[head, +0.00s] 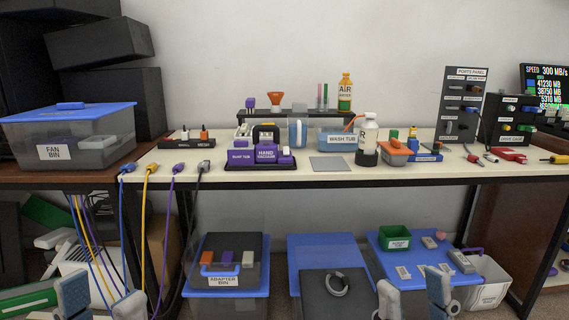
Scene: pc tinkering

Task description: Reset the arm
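My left gripper (101,298) shows at the lower left edge of the head view, its two grey fingers apart with nothing between them. It is low in front of the table, near the hanging cables. My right gripper (413,296) shows at the lower right, its two fingers also apart and empty. It is in front of the lower blue-lidded bins, below the tabletop. Both arms are mostly out of view below the frame.
The long table (330,178) carries a purple tray set, a wash tub (337,139), a white bottle (368,135) and a ports panel (462,105). Several cables hang at its left front edge. A fan bin (110,128) stands left; an adapter bin (250,282) is below.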

